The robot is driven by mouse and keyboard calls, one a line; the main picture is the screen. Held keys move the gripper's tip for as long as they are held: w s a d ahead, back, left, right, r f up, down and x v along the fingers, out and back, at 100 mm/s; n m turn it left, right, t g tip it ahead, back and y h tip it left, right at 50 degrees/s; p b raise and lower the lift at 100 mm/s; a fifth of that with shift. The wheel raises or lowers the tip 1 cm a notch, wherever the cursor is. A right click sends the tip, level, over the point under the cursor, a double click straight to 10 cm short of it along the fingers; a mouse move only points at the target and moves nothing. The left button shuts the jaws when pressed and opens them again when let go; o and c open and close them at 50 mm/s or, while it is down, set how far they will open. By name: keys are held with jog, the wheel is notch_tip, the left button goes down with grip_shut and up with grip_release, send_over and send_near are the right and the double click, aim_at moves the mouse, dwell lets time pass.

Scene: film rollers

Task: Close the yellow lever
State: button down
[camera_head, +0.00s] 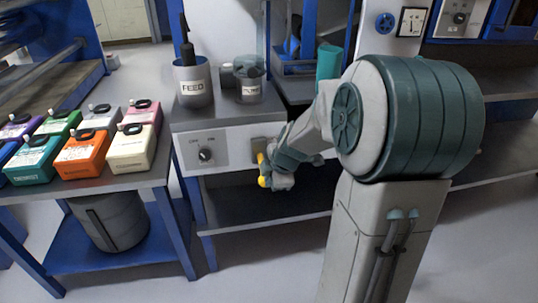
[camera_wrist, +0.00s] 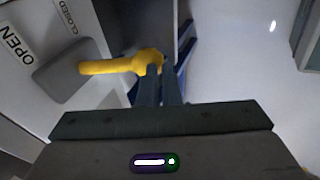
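The yellow lever (camera_wrist: 105,67) shows in the wrist view, running from a grey block on the white panel to a rounded end at my fingertips. The panel carries the words OPEN and CLOSED, side by side. My gripper (camera_wrist: 160,70) has its two fingers close together with only a narrow gap. The tips overlap the lever's rounded end; I cannot tell whether it is pinched between them. In the head view the yellow lever (camera_head: 262,181) is at the front of the white cabinet, partly hidden by my gripper (camera_head: 271,178).
A dial panel (camera_head: 205,152) sits left of the lever. A FEED canister (camera_head: 193,84) and a smaller grey cup (camera_head: 250,88) stand on the cabinet. Several coloured boxes (camera_head: 82,154) fill the left table. A dark shelf (camera_head: 245,212) lies below the lever.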

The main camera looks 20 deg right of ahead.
jog(key=s+f+p+v, duration=0.1)
jog(key=s+p+v, duration=0.1)
jog(key=v, duration=1.1)
jog(key=shift+s+a+p, duration=0.15)
jog(key=shift+s+p, duration=0.25)
jog(key=shift+r, duration=0.1)
jog(key=s+a+r+m+g+p, duration=0.1)
jog(key=s+a+r+m+p, duration=0.2)
jog(key=r+p, duration=0.4)
jog(key=s+a+r+m+g+h+p, duration=0.1)
jog(key=s+a+r+m+p, duration=0.2)
jog(key=s+r+m+p, duration=0.2)
jog(key=s+a+r+m+p, duration=0.3)
jog(key=s+r+m+p, duration=0.2)
jog(key=r+m+p, duration=0.3)
notch_tip(320, 180, up, 2)
jog(key=p, duration=0.3)
jog(key=shift+a+m+g+p, duration=0.25)
jog(key=shift+m+g+p, duration=0.05)
jog(key=shift+m+g, duration=0.1)
